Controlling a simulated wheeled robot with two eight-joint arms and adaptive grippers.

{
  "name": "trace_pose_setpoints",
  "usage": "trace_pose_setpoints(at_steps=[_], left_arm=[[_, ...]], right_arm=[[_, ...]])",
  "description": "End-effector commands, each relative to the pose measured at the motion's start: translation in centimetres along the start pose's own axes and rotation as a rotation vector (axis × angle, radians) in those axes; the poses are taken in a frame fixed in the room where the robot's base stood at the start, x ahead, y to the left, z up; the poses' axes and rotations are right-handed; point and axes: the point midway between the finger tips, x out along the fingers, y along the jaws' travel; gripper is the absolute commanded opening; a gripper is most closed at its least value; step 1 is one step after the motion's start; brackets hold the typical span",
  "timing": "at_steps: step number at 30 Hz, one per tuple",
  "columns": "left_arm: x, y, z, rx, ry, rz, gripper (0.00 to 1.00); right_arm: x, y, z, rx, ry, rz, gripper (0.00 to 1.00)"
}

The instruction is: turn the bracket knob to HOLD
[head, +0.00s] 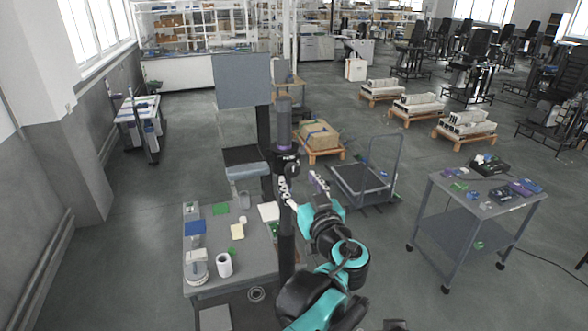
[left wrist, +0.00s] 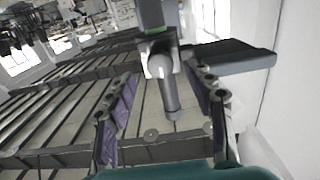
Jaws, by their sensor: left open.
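A dark upright column stands at the middle of the head view, with a black bracket (head: 286,163) and a purple ring below a grey cylinder. My left gripper (head: 301,180) is beside the bracket, its two fingers apart. In the left wrist view the open fingers of my left gripper (left wrist: 160,66) stand on either side of a grey lever-like knob (left wrist: 168,85), which hangs from a dark mount. I cannot tell whether a finger touches it. No HOLD mark is readable. My right gripper is not in view.
A grey workbench (head: 212,275) with a white mug and small items stands left of the column. A flat cart (head: 362,180) stands behind my arm. A grey wheeled table (head: 487,208) is at the right. Open floor lies between the cart and that table.

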Motion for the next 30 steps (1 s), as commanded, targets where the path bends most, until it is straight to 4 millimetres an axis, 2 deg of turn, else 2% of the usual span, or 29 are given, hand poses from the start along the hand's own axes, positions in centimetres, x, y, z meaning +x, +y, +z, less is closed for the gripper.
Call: trace_pose_setpoints(at_steps=[3,7,18,24,30], left_arm=[[2.1,-0.1,-0.1,0.001,-0.001,-0.004,0.53],[3.5,-0.1,-0.1,0.001,-0.001,-0.003,0.53],[4.2,-0.1,0.0,0.001,-0.002,0.000,0.53],[4.2,-0.1,0.0,0.001,-0.002,0.000,0.03],[4.2,-0.1,0.0,0.006,-0.001,0.000,0.03]], right_arm=[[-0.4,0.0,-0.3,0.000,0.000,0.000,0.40],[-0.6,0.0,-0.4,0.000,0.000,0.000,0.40],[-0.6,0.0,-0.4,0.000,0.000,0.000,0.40],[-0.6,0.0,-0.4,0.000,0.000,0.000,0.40],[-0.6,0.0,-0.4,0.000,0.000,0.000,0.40]])
